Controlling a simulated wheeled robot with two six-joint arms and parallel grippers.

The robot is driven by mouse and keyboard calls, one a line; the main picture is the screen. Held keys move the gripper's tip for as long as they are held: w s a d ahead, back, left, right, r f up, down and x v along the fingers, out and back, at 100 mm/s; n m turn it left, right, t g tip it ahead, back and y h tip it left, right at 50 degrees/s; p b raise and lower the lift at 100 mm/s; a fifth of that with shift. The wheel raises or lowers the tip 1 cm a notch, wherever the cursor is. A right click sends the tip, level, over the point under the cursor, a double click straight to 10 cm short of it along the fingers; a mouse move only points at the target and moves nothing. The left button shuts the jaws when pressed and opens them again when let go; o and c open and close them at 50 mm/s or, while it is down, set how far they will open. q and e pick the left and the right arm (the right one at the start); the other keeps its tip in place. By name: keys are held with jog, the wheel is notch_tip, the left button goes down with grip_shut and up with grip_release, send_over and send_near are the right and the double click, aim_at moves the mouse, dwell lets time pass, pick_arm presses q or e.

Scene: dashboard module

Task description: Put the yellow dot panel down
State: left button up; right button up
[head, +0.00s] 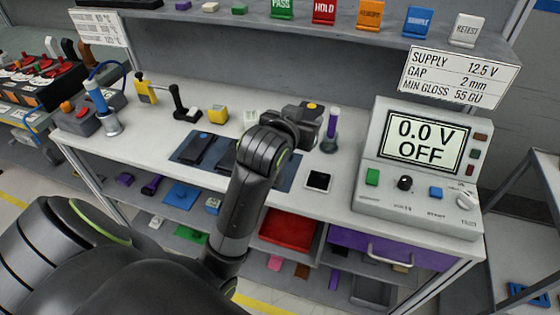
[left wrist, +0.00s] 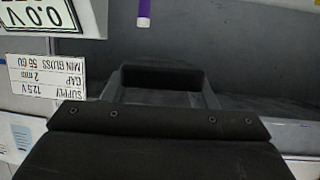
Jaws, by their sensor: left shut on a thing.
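The yellow dot panel (head: 313,107) is a dark piece with a yellow dot on its upper face, near the middle of the bench in the head view. My left gripper (head: 297,119) is shut on it; the wrist and arm hide part of the grip. In the left wrist view a dark bar, seemingly the panel's edge (left wrist: 160,76), spans the space before the gripper (left wrist: 160,98). The panel appears above the bench, but its exact height is unclear. My right gripper is not in view.
A blue mat (head: 286,178) carries a dark panel with a blue dot (head: 198,147) and another dark panel (head: 226,154). A power supply (head: 418,165) stands farther right, with a small black-screened tile (head: 319,181) nearer.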

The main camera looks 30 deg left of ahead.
pick_arm(q)
jog(key=a+f+n+y, duration=0.1)
jog(key=a+f, duration=0.7)
jog(key=f, duration=0.2)
jog(key=shift+s+y, duration=0.15)
jog(key=shift+y, duration=0.15)
notch_tip(320, 180, down, 8)
jog(key=shift+r, duration=0.25)
jog(key=shift+f, duration=0.35)
jog(key=shift+f+p, duration=0.4)
jog(key=shift+f, duration=0.2)
